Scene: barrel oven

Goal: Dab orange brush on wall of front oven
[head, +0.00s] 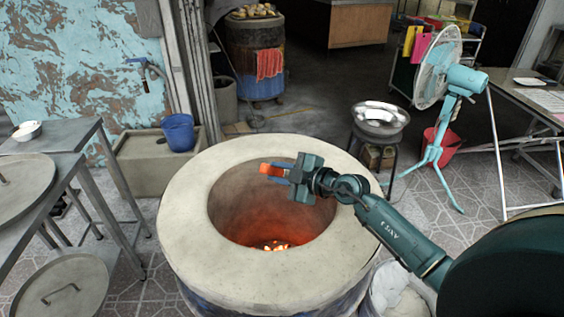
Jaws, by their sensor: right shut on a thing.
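The front oven (200,262) is a round barrel with a wide pale rim and a deep opening. Its inner wall (235,205) glows orange lower down, and embers (275,246) burn at the bottom. My right gripper (287,175) is over the oven opening, toward its far right side, shut on the orange brush (271,170). The brush's orange end points left from the jaws; the rest is hidden by the gripper. I cannot tell whether the brush touches the wall. My left gripper is not in view.
A metal table with a round lid (22,182) stands at the left, another lid (62,287) below it. A blue bucket (178,133) sits on a stone trough behind. A metal bowl (380,118) on a stand and a teal fan (440,75) stand at right.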

